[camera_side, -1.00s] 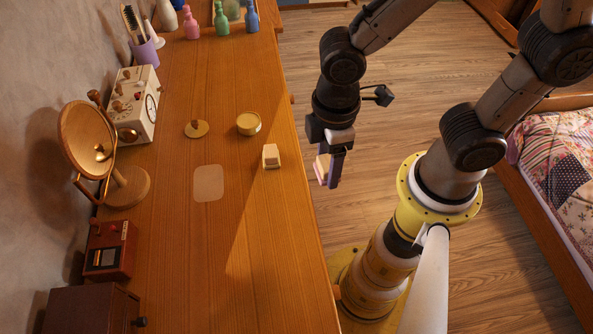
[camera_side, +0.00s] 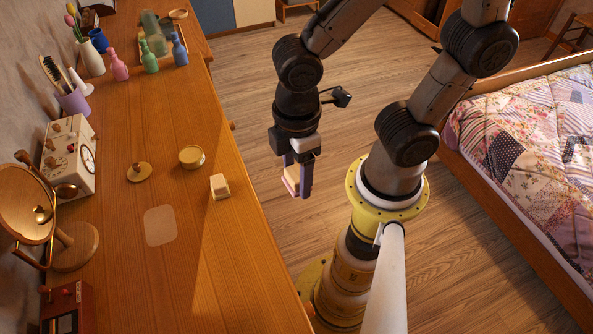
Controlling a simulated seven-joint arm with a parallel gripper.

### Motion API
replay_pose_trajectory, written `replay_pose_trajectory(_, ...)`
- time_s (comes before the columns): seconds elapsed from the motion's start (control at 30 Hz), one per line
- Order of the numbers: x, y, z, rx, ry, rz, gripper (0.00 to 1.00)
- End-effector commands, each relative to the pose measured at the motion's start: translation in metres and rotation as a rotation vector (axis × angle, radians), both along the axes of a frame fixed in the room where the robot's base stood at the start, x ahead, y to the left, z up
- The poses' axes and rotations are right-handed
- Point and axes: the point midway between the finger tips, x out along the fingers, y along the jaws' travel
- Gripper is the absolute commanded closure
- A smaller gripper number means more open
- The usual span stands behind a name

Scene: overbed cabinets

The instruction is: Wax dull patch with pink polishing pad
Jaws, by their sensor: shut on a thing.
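My gripper (camera_side: 299,178) hangs pointing down beyond the right edge of the wooden desk top, over the floor in the picture. It is shut on the pink polishing pad (camera_side: 291,181), which has a pale, wood-coloured part and is partly hidden by the fingers. The dull patch (camera_side: 160,226) is a pale rounded rectangle on the desk top, left of my gripper and apart from the pad. An open round tin (camera_side: 192,157) with yellowish contents stands behind the patch. A round knobbed lid (camera_side: 139,172) lies to the tin's left.
A small pale block (camera_side: 219,187) sits near the desk's right edge. A round mirror (camera_side: 28,207), a cream box with a dial (camera_side: 70,157) and a red box (camera_side: 70,308) line the left side. Bottles (camera_side: 150,57) stand at the back. The desk around the patch is clear.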

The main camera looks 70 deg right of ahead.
Motion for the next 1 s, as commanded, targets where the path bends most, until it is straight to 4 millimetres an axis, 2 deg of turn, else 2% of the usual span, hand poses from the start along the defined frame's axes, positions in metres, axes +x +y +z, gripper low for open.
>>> replay_pose_trajectory(0.53, -0.001, 0.000, 0.000, 0.001, -0.001, -0.021, 0.81)
replay_pose_trajectory(0.63, 0.010, 0.007, 0.009, 0.002, -0.003, -0.055, 0.81)
replay_pose_trajectory(0.77, 0.042, 0.025, 0.025, 0.002, -0.001, -0.121, 0.81)
replay_pose_trajectory(0.9, 0.096, 0.039, 0.038, 0.000, 0.000, -0.246, 0.81)
replay_pose_trajectory(1.0, 0.138, 0.041, 0.041, -0.001, 0.002, -0.343, 0.81)
